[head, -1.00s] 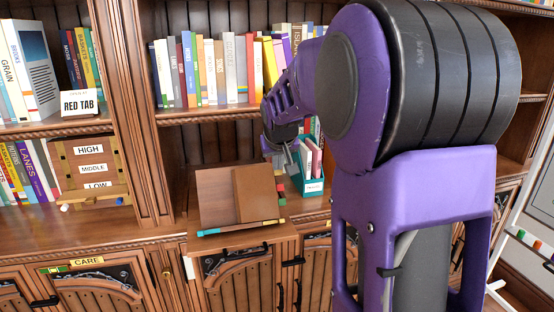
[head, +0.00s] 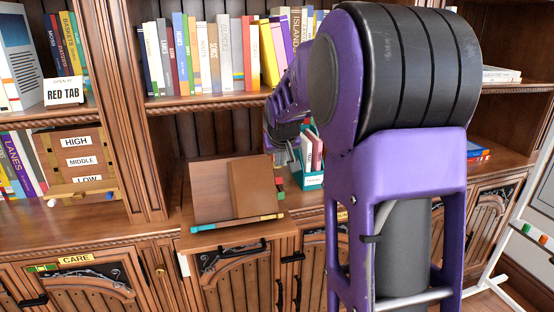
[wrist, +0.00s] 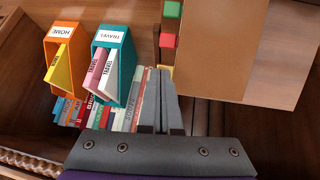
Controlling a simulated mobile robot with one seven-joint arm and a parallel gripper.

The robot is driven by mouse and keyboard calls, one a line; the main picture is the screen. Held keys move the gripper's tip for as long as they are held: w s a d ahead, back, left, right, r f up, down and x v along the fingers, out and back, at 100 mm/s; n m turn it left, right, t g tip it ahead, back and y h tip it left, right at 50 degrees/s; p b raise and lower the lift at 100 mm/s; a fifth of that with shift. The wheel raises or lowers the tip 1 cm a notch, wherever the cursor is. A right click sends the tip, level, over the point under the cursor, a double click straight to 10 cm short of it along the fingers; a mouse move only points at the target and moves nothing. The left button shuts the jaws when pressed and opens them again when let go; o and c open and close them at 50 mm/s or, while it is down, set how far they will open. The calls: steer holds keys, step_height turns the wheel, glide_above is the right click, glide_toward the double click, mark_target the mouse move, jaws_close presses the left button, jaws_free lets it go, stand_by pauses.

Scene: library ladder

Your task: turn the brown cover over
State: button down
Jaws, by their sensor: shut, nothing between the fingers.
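The brown cover (head: 254,187) stands as a flat panel on the right part of a wider brown board (head: 212,195), leaning back on a cabinet-top ledge. In the wrist view the cover (wrist: 220,48) is at the top right, with the board (wrist: 288,62) beyond it. My gripper (head: 295,160) is right of the cover in the head view, near a teal box. In the wrist view my gripper's fingers (wrist: 161,75) are together and empty, apart from the cover. The far side of the cover is hidden.
The teal box (head: 311,180) holds books right of the board; an orange box (wrist: 65,55) stands beside it. Small red and green blocks (head: 279,184) sit between cover and teal box. Full bookshelves (head: 225,55) rise behind. The cabinet top left of the board looks clear.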

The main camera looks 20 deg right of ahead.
steer(key=shift+w+d+f, duration=0.35)
steer(key=shift+w+f, duration=0.05)
steer(key=shift+w, duration=0.2)
steer(key=shift+s+a, duration=0.1)
